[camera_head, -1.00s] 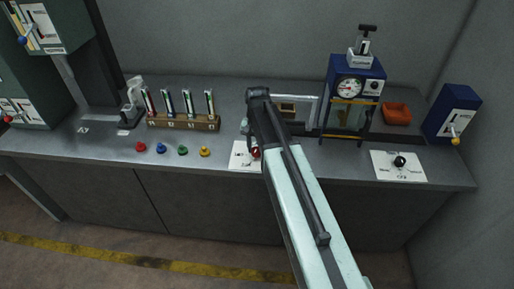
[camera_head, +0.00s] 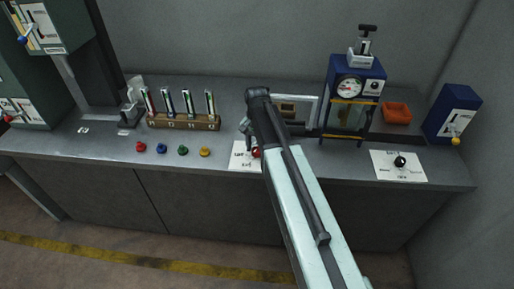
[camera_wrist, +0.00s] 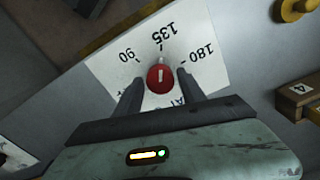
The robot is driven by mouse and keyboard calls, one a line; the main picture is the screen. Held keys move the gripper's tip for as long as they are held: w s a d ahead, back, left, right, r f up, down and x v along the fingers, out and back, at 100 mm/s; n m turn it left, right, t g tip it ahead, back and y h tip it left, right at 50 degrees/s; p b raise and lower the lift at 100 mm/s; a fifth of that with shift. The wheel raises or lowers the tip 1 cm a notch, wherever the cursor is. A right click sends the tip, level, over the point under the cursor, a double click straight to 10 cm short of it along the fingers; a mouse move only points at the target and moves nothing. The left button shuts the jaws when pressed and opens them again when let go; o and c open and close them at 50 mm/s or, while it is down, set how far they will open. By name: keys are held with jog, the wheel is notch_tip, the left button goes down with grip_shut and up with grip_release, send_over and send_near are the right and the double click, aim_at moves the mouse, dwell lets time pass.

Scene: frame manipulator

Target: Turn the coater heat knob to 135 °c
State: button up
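The coater heat knob (camera_wrist: 161,80) is a round red knob with a white mark on its face, on a white card (camera_wrist: 207,25) marked 90, 135 and 180. In the wrist view the white mark points roughly up the picture, toward the 135 side. My gripper (camera_wrist: 159,76) has one finger on each side of the knob, with narrow gaps; I cannot tell whether either finger touches it. In the head view my arm hides most of the gripper, and a bit of the red knob (camera_head: 256,153) and the card (camera_head: 239,158) show beside it.
Red, blue, green and yellow knobs (camera_head: 205,152) sit left of the card, before a wooden rack (camera_head: 180,123). A blue gauge device (camera_head: 350,88), an orange tray (camera_head: 397,113) and a black-knob card (camera_head: 410,174) stand to the right.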

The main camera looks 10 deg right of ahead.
aim_at(257, 150)
jog(key=shift+o, duration=0.3)
notch_tip(257, 150, up, 8)
jog(key=p, duration=0.8)
jog(key=shift+f, duration=0.1)
jog(key=s+n, duration=0.6)
jog(key=s, duration=0.8)
jog(key=shift+n, duration=0.3)
